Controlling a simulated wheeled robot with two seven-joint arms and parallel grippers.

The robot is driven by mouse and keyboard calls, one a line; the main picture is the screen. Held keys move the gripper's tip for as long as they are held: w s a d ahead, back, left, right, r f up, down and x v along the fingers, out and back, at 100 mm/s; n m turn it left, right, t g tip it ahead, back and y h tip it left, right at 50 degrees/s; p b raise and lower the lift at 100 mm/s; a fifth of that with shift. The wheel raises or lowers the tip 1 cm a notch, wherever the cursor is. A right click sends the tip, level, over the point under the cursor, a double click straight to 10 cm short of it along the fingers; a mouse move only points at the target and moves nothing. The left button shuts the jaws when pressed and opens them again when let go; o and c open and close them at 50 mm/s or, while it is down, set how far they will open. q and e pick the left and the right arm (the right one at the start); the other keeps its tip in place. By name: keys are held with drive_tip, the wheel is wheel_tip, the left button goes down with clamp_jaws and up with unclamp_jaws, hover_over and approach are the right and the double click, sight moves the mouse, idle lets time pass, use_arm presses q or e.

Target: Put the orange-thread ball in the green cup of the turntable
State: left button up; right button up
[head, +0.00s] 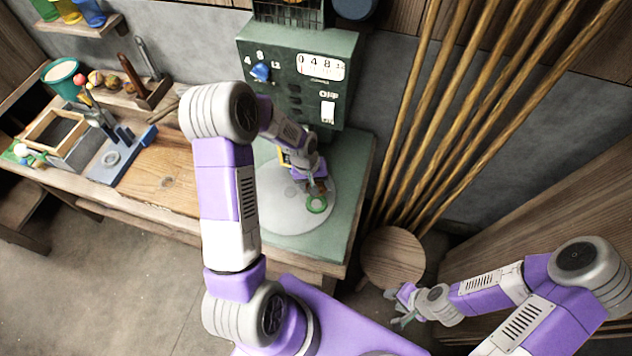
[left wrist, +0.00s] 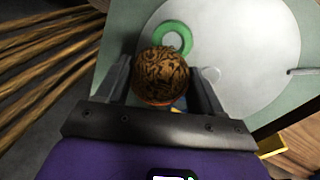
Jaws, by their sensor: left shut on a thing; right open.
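My left gripper (head: 314,184) is above the turntable (head: 272,212), a pale round disc. In the left wrist view it is shut on a brown ball (left wrist: 160,72) with dark curly markings. An orange band shows at the ball's lower edge, between the fingers. The green cup (head: 317,204) shows as a green ring on the disc. In the left wrist view the green cup (left wrist: 184,32) is just beyond the ball, which hides part of it. The gap between ball and cup cannot be told. My right gripper (head: 403,306) is open and empty, low by the round stool.
A green control box (head: 300,75) with a dial and counter stands behind the turntable. Several wooden poles (head: 440,110) lean at the right, above a round wooden stool (head: 392,256). The wooden bench at left holds a wooden frame (head: 57,131), tools and a teal pot (head: 62,77).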

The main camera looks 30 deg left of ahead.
use_arm(q)
wheel_tip(320, 180, down, 6)
drive_tip(key=b, duration=0.4)
drive_tip(key=shift+f+b, duration=0.8)
drive_tip(key=shift+f, duration=0.15)
drive_tip(key=shift+s, duration=0.1)
drive_tip(key=o, duration=1.2)
drive_tip(key=r, duration=0.5)
drive_tip(key=a+r+p, duration=0.1)
drive_tip(key=r, duration=0.1)
drive_tip(key=shift+s+a+r, duration=0.1)
drive_tip(key=shift+s+r, duration=0.15)
drive_tip(key=shift+s, duration=0.15)
